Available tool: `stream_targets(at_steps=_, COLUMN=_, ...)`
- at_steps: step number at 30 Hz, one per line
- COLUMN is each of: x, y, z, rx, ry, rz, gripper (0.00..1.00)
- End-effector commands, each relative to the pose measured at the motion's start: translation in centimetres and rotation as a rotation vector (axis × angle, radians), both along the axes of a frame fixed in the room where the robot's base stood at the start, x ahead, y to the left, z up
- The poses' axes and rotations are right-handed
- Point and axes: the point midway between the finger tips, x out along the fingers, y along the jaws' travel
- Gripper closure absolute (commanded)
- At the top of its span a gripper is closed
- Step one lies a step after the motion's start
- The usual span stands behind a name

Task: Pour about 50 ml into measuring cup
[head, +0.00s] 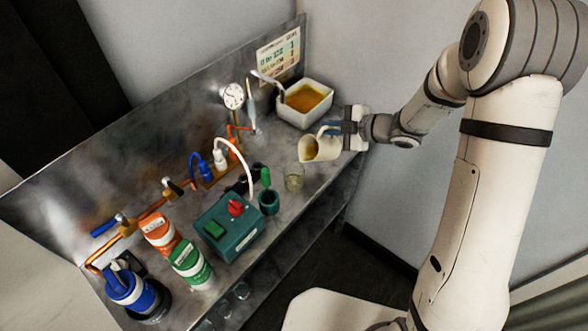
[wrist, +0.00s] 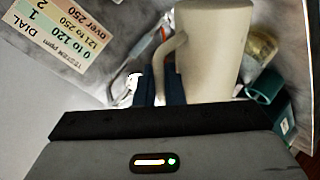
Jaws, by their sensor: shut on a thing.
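A cream jug (head: 322,150) with amber liquid inside hangs over the bench's right part in the head view. My gripper (head: 334,129) is shut on its handle from the right. In the wrist view the jug (wrist: 212,50) stands in front of my gripper (wrist: 168,92), with the handle between the dark blue fingers. The jug looks somewhat tilted; I cannot tell exactly how far. A small clear measuring cup (head: 294,180) stands on the bench, below and left of the jug. It shows partly behind the jug in the wrist view (wrist: 263,46). I see no stream of liquid.
A white basin (head: 284,110) of amber liquid with a hose stands at the back right. A teal cup (head: 268,201) is close left of the measuring cup. A green box with a red knob (head: 236,208), canisters and copper pipes fill the left. The bench's front edge is near.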

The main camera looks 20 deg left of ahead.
Motion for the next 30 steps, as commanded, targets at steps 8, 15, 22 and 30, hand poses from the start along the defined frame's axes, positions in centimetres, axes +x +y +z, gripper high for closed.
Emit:
stream_targets(at_steps=8, x=-0.17, y=0.19, z=0.36, rx=-0.019, ry=-0.028, rz=0.000, gripper=1.00)
stream_targets(at_steps=15, x=-0.28, y=0.24, z=0.51, rx=-0.029, ry=-0.042, rz=0.000, gripper=1.00)
stream_targets(at_steps=22, x=-0.29, y=0.24, z=0.57, rx=-0.032, ry=-0.045, rz=-0.001, gripper=1.00)
stream_targets(at_steps=30, x=-0.33, y=0.26, z=0.61, rx=-0.036, ry=-0.050, rz=0.000, gripper=1.00)
